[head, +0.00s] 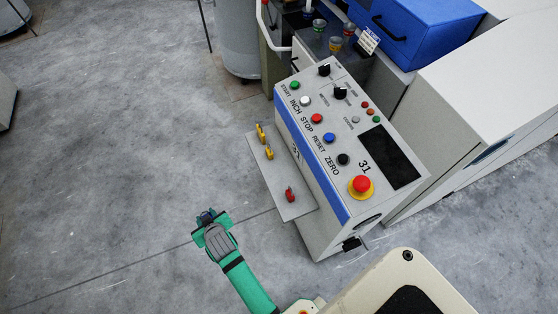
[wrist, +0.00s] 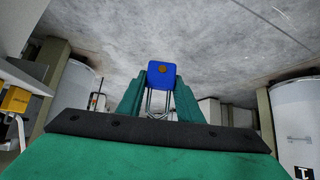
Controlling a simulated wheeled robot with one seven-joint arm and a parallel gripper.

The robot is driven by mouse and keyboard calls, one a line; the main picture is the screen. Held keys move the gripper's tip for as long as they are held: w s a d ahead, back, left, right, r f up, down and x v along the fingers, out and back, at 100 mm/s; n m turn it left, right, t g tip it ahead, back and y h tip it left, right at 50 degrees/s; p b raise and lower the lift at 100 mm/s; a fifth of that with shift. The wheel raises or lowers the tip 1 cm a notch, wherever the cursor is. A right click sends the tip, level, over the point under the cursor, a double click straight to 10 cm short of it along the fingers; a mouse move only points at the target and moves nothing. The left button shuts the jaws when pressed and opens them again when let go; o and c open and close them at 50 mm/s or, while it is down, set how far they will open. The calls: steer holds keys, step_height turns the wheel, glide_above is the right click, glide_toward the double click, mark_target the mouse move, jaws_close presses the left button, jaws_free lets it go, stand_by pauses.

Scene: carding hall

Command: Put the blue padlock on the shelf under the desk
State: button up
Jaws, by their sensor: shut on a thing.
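My gripper (head: 208,218) is shut on the blue padlock (wrist: 161,75). In the wrist view the padlock's body sticks out past the fingertips, with its shackle between the fingers. In the head view only a small dark-blue part of the padlock (head: 206,214) shows at the gripper's tip. The grey shelf (head: 276,177) juts out from the low left side of the control desk (head: 318,148). My gripper is apart from the shelf, to its lower left in the head view, over the floor.
Two yellow padlocks (head: 264,141) are at the shelf's far end and a red padlock (head: 290,195) nearer its front end. The shelf is bare between them. A yellow padlock (wrist: 15,100) shows at the wrist view's left edge. Open concrete floor (head: 110,150) lies left of the desk.

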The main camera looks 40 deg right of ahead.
steer(key=w+d+r+m+h, duration=0.1)
steer(key=w+d+r, duration=0.1)
steer(key=d+r, duration=0.35)
steer(key=w+d+r+m, duration=0.1)
steer(key=w+d+r, duration=0.1)
steer(key=d, duration=0.7)
steer(key=s+d+r+h, duration=0.1)
steer(key=s+d+r, duration=0.3)
steer(key=d+r, duration=0.4)
steer(key=s+d+r, duration=0.3)
steer(key=d+r, duration=0.3)
steer(key=d, duration=0.4)
steer(key=shift+m, duration=0.4)
step_height(320, 180, down, 18)
steer(key=shift+w+d+r, duration=0.1)
steer(key=shift+r, duration=0.05)
steer(key=o, duration=1.1)
